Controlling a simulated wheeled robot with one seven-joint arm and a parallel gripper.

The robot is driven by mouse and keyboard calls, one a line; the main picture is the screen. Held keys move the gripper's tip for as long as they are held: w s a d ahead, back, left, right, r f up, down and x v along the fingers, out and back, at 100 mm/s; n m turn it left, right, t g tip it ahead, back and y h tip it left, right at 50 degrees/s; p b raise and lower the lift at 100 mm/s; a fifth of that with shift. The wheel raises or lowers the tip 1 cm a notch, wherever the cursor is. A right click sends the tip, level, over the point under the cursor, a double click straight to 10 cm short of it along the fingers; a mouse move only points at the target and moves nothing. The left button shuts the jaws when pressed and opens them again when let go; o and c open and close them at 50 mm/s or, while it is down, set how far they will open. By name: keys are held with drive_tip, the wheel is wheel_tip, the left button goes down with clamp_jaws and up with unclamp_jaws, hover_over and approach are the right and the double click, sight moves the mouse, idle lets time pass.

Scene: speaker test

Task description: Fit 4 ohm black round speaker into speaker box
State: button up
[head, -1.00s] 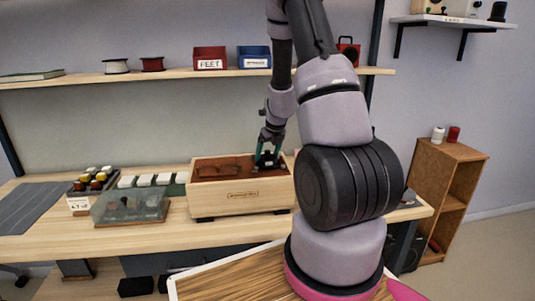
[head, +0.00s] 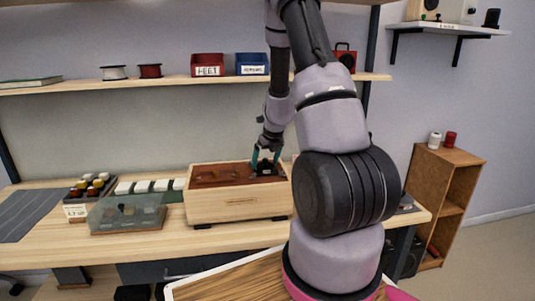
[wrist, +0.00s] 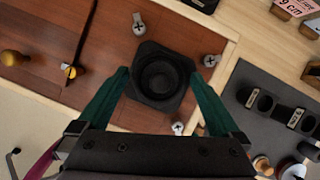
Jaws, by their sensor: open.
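The speaker box (head: 240,208) stands on the workbench, a light wood body with a red-brown top panel, also in the wrist view (wrist: 75,55). A black speaker (wrist: 158,80) with a round cone in a rounded square frame is at the right part of the panel. It also shows in the head view (head: 265,169). I cannot tell whether it sits down in an opening or on the surface. My gripper (wrist: 159,76) is open, its green fingers on either side of the speaker, close to its frame. In the head view my gripper (head: 264,156) is over the box's right end.
Metal clips with screws (wrist: 211,60) surround the speaker. A yellow-and-black part (wrist: 70,71) lies on the panel. A dark tray with cylinders (wrist: 265,102) is right of the box. In the head view, a clear-lidded case (head: 128,214) and a bottle rack (head: 90,186) stand left.

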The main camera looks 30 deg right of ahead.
drive_tip(key=s+a+r+n+y, duration=0.1)
drive_tip(key=s+a+r+n, duration=0.3)
drive_tip(key=r, duration=0.4)
drive_tip(key=s+a+r+n+t+y, duration=0.1)
drive_tip(key=s+a+r+n, duration=0.2)
drive_tip(key=r+n, duration=0.35)
drive_tip(key=s+a+r+n+y, duration=0.1)
drive_tip(key=s+a+r+n, duration=0.25)
drive_tip(key=r, duration=0.65)
drive_tip(key=s+a+r+n+t, duration=0.1)
drive_tip(key=s+r+n, duration=0.3)
drive_tip(key=s+n, duration=0.4)
drive_tip(key=s+a+r+n+h, duration=0.1)
drive_tip(key=s+a+r+n, duration=0.3)
drive_tip(key=s+n, duration=0.4)
drive_tip(key=shift+s+r+n+t, duration=0.15)
drive_tip(key=shift+r+n+t, duration=0.25)
drive_tip(key=shift+n, duration=0.3)
